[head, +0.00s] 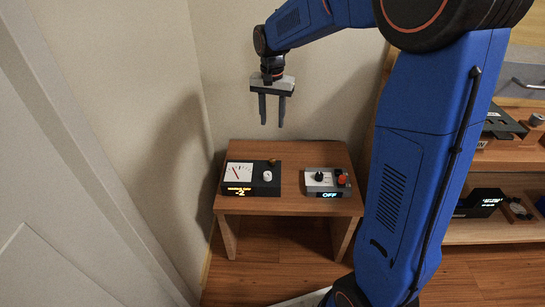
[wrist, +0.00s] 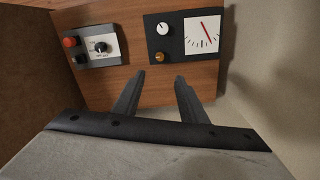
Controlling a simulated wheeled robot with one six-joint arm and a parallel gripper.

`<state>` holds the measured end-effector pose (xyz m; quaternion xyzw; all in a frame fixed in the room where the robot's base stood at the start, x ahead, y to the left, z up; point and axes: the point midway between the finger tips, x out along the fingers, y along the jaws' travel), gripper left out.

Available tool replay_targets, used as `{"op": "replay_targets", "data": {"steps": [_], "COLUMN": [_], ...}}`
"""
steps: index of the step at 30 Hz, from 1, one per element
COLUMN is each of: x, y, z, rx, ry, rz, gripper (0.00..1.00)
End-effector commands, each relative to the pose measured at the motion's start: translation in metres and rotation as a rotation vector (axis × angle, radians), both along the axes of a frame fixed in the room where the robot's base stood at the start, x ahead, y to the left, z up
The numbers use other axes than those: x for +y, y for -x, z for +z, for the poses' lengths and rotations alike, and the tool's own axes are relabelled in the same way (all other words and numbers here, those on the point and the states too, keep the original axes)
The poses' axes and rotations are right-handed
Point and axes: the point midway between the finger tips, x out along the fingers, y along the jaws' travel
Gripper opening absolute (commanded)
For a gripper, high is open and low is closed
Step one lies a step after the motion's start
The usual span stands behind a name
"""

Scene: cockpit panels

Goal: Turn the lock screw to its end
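A dark meter box (head: 232,190) sits on the left of a small wooden table, with a white dial and red needle (head: 238,172) and a lit display that seems to read -2. On its right part are a white knob (head: 267,176) and a small brass-brown knob (head: 272,162), which looks like the lock screw. In the wrist view the brass knob (wrist: 161,56) lies just beyond the fingertips, the white knob (wrist: 162,28) farther up. My gripper (head: 272,124) hangs above the table's back edge, fingers apart and empty, clear of the box; it also shows in the wrist view (wrist: 160,76).
A second box (head: 312,187) with a black knob, a red button and a display reading OFF stands on the right of the table (head: 292,206). A wall (head: 310,60) is close behind. Shelves with devices (head: 500,160) stand at the far right.

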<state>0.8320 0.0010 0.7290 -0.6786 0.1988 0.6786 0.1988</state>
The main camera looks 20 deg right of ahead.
Motion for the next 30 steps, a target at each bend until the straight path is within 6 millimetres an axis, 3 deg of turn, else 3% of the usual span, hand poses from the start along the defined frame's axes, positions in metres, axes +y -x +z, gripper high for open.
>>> {"op": "replay_targets", "data": {"steps": [4, 11, 30], "x": [0.0, 0.0, 0.0], "y": [0.0, 0.001, 0.001], "z": [0.0, -0.012, -0.122], "rx": [0.0, 0.003, 0.004], "ry": [0.0, 0.001, 0.001], "rz": [-0.109, -0.139, -0.137], "gripper": [0.39, 0.39, 0.39]}}
